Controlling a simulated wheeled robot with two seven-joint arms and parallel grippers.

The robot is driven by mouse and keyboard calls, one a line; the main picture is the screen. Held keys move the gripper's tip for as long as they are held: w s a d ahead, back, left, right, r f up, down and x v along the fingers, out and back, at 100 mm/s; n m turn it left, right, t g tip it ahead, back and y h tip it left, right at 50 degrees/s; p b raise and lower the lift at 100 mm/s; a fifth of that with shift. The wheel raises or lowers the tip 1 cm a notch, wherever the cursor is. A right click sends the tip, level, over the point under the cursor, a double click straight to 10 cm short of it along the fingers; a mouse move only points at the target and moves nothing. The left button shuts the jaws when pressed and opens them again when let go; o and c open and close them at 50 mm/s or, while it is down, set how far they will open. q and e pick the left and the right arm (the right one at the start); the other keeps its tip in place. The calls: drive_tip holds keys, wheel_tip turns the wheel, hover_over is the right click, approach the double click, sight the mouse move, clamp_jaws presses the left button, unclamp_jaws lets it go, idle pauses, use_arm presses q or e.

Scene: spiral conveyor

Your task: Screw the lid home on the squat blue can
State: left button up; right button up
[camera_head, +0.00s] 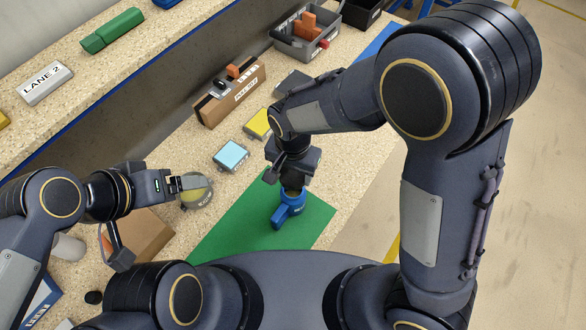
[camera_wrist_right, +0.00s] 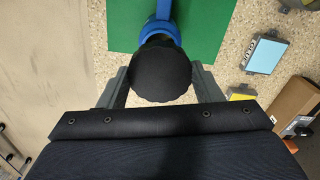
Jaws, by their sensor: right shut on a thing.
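A squat blue can (camera_head: 290,207) stands on the green mat (camera_head: 315,218), with a blue bar reaching out from its side. My right gripper (camera_head: 292,184) is above it, pointing down, shut on a black ridged lid. In the right wrist view the lid (camera_wrist_right: 161,75) sits between the two fingers of my right gripper (camera_wrist_right: 161,88) and hides most of the blue can (camera_wrist_right: 160,29). How far the lid is seated on the can cannot be told. My left gripper (camera_head: 190,182) is at a round yellowish jar or tin (camera_head: 198,194); its jaw state is unclear.
A light-blue box (camera_head: 230,155) and a yellow box (camera_head: 258,123) lie behind the mat. A cardboard box (camera_head: 230,92) and a grey bin (camera_head: 300,40) stand further back. An open brown carton (camera_head: 145,238) is at the left. The mat around the can is clear.

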drive_tip(key=b, duration=0.4)
hover_over(293, 192)
drive_tip(key=shift+f, duration=2.6)
drive_tip(key=shift+f+b, duration=0.85)
drive_tip(key=shift+f, duration=0.3)
drive_tip(key=o, duration=1)
wheel_tip(293, 192, up, 8)
drive_tip(key=shift+f, duration=0.2)
drive_tip(key=shift+r, duration=0.15)
